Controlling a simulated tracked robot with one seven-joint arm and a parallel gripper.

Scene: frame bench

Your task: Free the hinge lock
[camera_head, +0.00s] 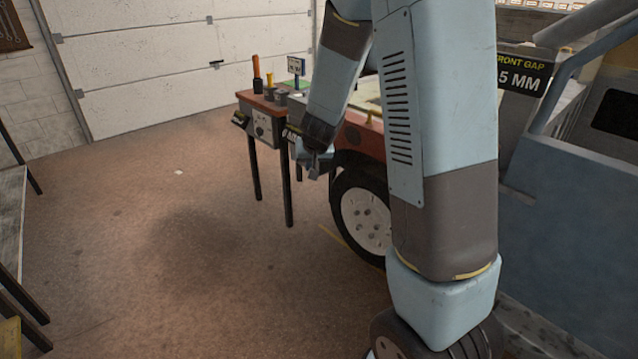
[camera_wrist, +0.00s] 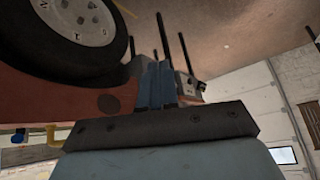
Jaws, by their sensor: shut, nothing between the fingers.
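My gripper (camera_head: 318,168) hangs at the end of my arm, beside the red vehicle body (camera_head: 362,142) and above its front wheel's left side. In the wrist view its two blue fingers (camera_wrist: 155,82) are together with nothing between them. The wrist view is turned over, with the floor at the top. A small yellow part (camera_head: 369,116) stands on top of the body; a yellow part (camera_wrist: 52,138) also shows at the lower left of the wrist view. I cannot make out a hinge lock in either view.
A wheel (camera_head: 362,212) is close to my gripper. A bench (camera_head: 262,112) with thin dark legs, an orange-handled tool (camera_head: 257,78) and small containers stands behind. A sign (camera_head: 524,75) reading "FRONT GAP" and "5 MM" is at right. The brown floor (camera_head: 190,230) at left is mostly clear.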

